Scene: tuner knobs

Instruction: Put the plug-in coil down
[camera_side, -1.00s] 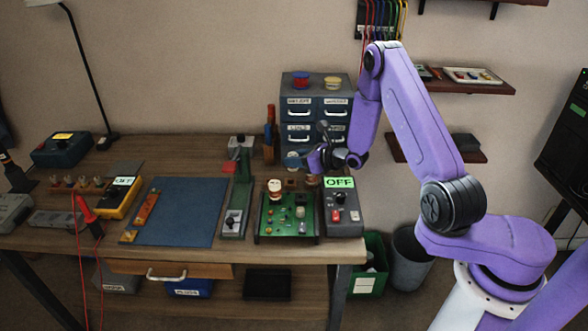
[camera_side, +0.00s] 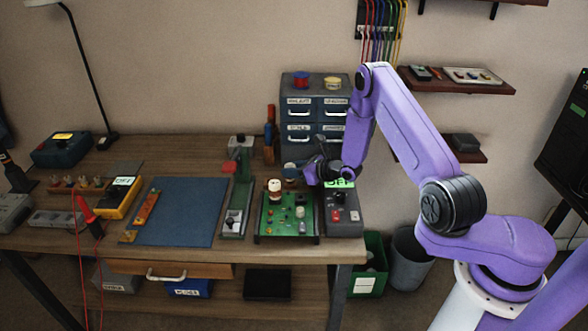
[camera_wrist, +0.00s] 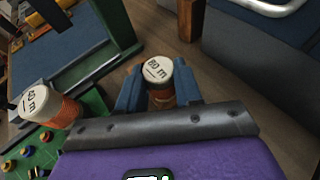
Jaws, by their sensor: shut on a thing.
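My gripper (camera_wrist: 158,92) is shut on a plug-in coil (camera_wrist: 158,72). The coil has a white cap marked "80 m" and copper-coloured winding, and sits between the two blue-grey fingers. In the side view my gripper (camera_side: 312,175) is low over the back of the bench, behind the green circuit board (camera_side: 287,226). The held coil is hard to make out there. Whether its lower end touches the bench is hidden. A second coil marked "40 m" (camera_wrist: 38,103) stands on the green board, left of my gripper in the wrist view; its white cap also shows in the side view (camera_side: 275,185).
A grey box with an "OFF" display (camera_side: 343,215) stands right of the board, close to my gripper. A drawer cabinet (camera_side: 315,110) stands behind. A green stand (camera_side: 238,195) is left of the board.

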